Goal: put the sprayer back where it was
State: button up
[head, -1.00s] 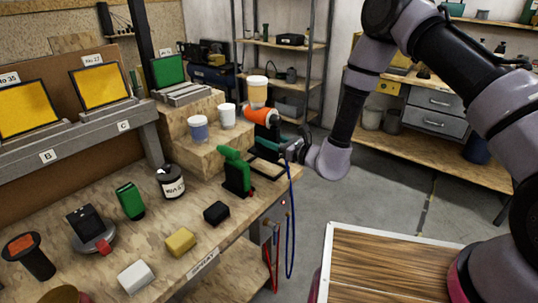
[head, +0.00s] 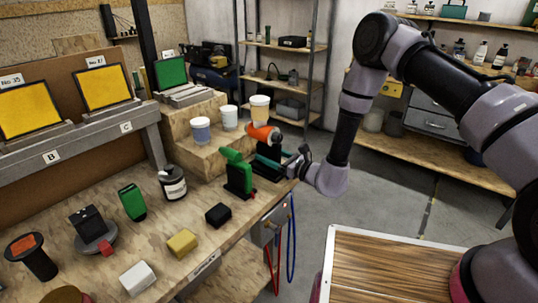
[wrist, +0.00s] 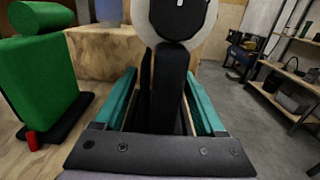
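The sprayer (head: 262,132) has an orange body, a pale cup on top and a black handle. It stands upright at the far right corner of the workbench, right of a green sprayer-like tool (head: 238,174). In the wrist view the black handle (wrist: 170,85) is between the teal fingers of my gripper (wrist: 161,78). Strips of bench show between the fingers and the handle, so my gripper looks open around it. My gripper (head: 275,160) reaches in from the right in the head view. The bottom of the sprayer is mostly hidden by the fingers.
A wooden step (head: 185,150) with a blue cup (head: 200,130) and a white cup (head: 229,117) stands behind. The green tool is close on the left. A black block (head: 218,215), yellow block (head: 182,242) and labelled jar (head: 172,183) sit nearer. Open floor lies right of the bench.

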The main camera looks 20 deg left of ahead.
jog(key=shift+r, duration=0.15)
jog(key=v, duration=1.2)
jog(key=s+d+r+n+g+y, duration=0.15)
jog(key=r+n+g, duration=0.35)
jog(key=r, duration=0.5)
jog(key=s+r+n+g+h, duration=0.15)
jog(key=r+n+g, duration=0.35)
jog(key=r, duration=0.6)
jog(key=s+d+r+n+g+h, duration=0.1)
jog(key=s+d+r+n+h, duration=0.3)
jog(key=s+d+r+n, duration=0.3)
jog(key=s+d+r+t+h, duration=0.1)
jog(key=d+r+t+h, duration=0.2)
jog(key=d, duration=0.5)
jog(key=s+d+r+t+h, duration=0.1)
jog(key=d+r+t+h, duration=0.3)
jog(key=d, duration=0.5)
jog(key=s+d+r+n+t+h, duration=0.1)
jog(key=d+r+t+h, duration=0.2)
jog(key=d, duration=0.6)
notch_tip(320, 180, up, 3)
jog(key=shift+s+f+t+h, duration=0.15)
jog(key=shift+s+t+h, duration=0.2)
jog(key=shift+t, duration=0.35)
jog(key=shift+d, duration=0.15)
